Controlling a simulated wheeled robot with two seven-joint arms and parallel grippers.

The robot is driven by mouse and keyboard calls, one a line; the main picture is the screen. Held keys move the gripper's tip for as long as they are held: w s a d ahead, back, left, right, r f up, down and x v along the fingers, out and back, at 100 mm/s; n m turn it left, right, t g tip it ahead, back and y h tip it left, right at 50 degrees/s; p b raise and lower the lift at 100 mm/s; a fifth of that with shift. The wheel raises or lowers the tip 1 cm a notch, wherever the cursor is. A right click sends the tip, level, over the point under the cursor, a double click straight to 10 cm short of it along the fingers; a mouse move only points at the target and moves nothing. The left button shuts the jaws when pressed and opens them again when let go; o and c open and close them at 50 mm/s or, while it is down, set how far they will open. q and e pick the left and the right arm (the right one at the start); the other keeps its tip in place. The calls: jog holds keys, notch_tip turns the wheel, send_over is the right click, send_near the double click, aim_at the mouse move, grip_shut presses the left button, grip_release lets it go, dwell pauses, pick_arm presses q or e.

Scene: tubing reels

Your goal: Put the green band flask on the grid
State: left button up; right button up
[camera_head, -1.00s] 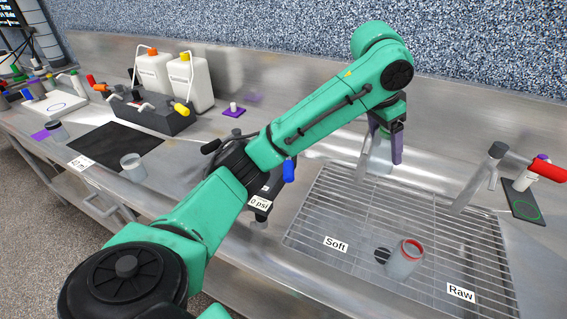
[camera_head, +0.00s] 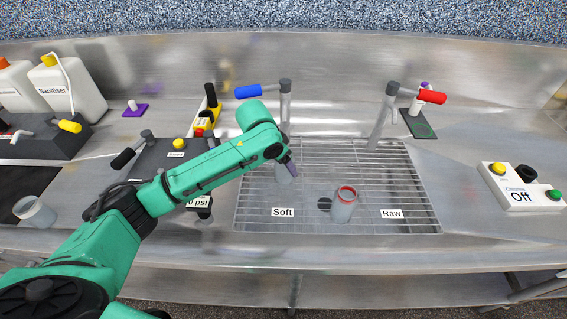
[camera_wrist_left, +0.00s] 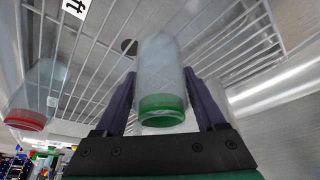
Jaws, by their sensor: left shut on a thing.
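The green band flask (camera_wrist_left: 160,75) is a clear vessel with a green ring at its rim. My left gripper (camera_wrist_left: 163,95) is shut on it, with a purple finger on each side. In the head view the flask (camera_head: 284,174) shows partly under my left gripper (camera_head: 291,167), over the back left part of the wire grid (camera_head: 385,170). The grid (camera_wrist_left: 215,50) lies beyond the flask in the left wrist view. I cannot tell whether the flask's base touches the wires. My right gripper is not in view.
A red band flask (camera_head: 343,210) stands on the grid near the Soft label (camera_head: 283,212) and Raw label (camera_head: 391,214). A blue-handled tap (camera_head: 285,105) and a red-handled tap (camera_head: 382,120) rise behind. A clear flask (camera_head: 36,212) stands at left. The grid's right side is bare.

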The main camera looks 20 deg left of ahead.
pick_arm(q)
jog(key=shift+f, duration=0.4)
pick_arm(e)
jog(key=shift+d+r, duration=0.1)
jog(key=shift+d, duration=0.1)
pick_arm(q)
jog(key=shift+a+f, duration=0.1)
jog(key=shift+f, duration=0.05)
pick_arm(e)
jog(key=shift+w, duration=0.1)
pick_arm(q)
jog(key=o, duration=1.3)
jog(key=shift+o, duration=0.6)
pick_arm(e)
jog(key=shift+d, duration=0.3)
pick_arm(q)
jog(key=b+v, duration=0.1)
jog(key=v, duration=1.1)
jog(key=shift+b, duration=0.3)
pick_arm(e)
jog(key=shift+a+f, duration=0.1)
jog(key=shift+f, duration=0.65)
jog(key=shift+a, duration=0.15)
